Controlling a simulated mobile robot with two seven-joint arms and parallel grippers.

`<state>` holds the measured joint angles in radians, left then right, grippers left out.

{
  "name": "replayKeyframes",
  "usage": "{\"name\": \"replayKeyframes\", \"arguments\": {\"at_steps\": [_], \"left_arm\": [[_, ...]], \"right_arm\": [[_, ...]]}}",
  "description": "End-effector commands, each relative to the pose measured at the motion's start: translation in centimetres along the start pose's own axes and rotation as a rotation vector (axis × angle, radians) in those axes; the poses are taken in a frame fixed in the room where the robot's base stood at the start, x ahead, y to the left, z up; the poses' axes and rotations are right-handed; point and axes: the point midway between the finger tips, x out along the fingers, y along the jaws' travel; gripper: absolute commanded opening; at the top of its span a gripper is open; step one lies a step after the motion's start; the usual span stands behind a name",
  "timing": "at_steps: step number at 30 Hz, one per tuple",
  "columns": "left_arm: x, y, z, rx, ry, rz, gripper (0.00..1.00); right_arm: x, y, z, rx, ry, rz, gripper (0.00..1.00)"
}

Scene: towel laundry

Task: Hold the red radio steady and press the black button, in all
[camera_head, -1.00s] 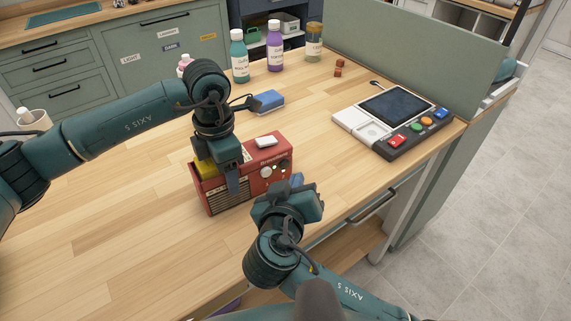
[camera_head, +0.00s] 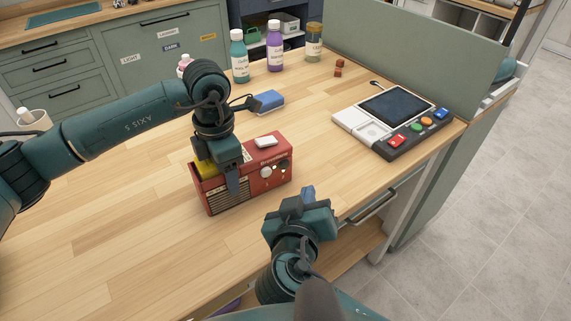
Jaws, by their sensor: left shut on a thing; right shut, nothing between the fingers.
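The red radio (camera_head: 268,158) stands upright on the wooden table, its front with knobs and a speaker grille facing the near side. A white piece lies on its top. A small dark spot shows among the knobs, but I cannot tell if it is the black button. My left gripper (camera_head: 232,185) comes down from above and is shut on the radio, one finger in front of its face. My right gripper (camera_head: 306,192) is shut and empty, to the right and nearer than the radio, apart from it at the table's front edge. A yellow item (camera_head: 204,168) shows by the radio's left end.
A blue sponge-like block (camera_head: 268,101) lies behind the radio. A console with a screen (camera_head: 396,106) and coloured buttons stands at the right.

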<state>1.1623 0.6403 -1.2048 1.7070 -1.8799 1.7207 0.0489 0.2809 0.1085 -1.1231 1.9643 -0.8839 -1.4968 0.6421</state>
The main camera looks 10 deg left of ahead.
Motion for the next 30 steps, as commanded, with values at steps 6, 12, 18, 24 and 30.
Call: {"name": "replayKeyframes", "arguments": {"at_steps": [6,12,18,24,30], "left_arm": [[-0.1,0.0,0.0,0.001,-0.001,0.000,0.69],[0.0,0.0,0.0,0.000,-0.001,0.000,0.85],[0.0,0.0,0.0,0.000,0.000,0.000,0.85],[-1.5,0.0,0.1,0.001,-0.003,0.002,0.85],[-5.7,0.0,0.1,0.000,-0.004,0.003,0.85]], "right_arm": [[0.0,0.0,0.0,0.000,0.000,0.000,0.00],[0.0,0.0,0.0,0.000,0.000,0.000,0.00],[0.0,0.0,0.0,0.000,0.000,0.000,0.00],[0.0,0.0,0.0,0.000,0.000,0.000,0.00],[0.0,0.0,0.0,0.000,0.000,0.000,0.00]]}}
